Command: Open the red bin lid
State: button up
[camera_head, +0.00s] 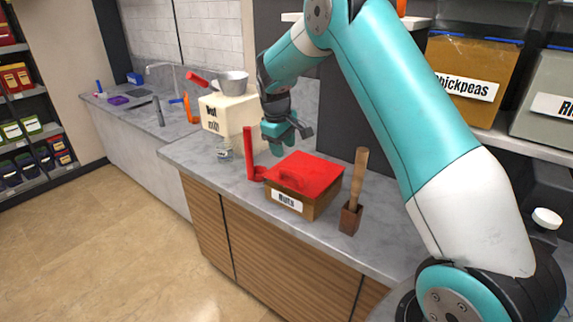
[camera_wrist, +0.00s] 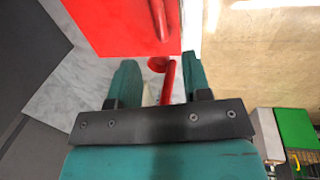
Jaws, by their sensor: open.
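The red bin lid (camera_head: 312,172) lies closed on a brown bin (camera_head: 318,207) labelled "Nuts" on the grey counter. A raised red handle (camera_head: 291,180) runs along its front part. In the wrist view the lid (camera_wrist: 100,18) fills the upper left, and its handle (camera_wrist: 158,18) is near its right edge. My gripper (camera_head: 287,142) is open and empty, above the counter near the lid's back left corner. In the wrist view its fingertips (camera_wrist: 158,68) sit apart, just below the lid's edge. I cannot tell the exact gap between them and the lid.
A red long-handled tool (camera_head: 248,155) stands close left of the bin; it shows between my fingers in the wrist view (camera_wrist: 169,78). A wooden-handled tool in a block (camera_head: 351,210) stands right. Shelf bins (camera_head: 470,75) are behind right.

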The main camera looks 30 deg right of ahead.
aim_at(286, 171)
jog(key=f, duration=0.3)
jog(key=d+f+p, duration=0.1)
jog(key=f, duration=0.1)
jog(key=f+p, duration=0.1)
jog(key=f, duration=0.2)
jog(key=shift+w+d+f, duration=0.3)
jog(key=shift+d+f, duration=0.05)
grip_shut()
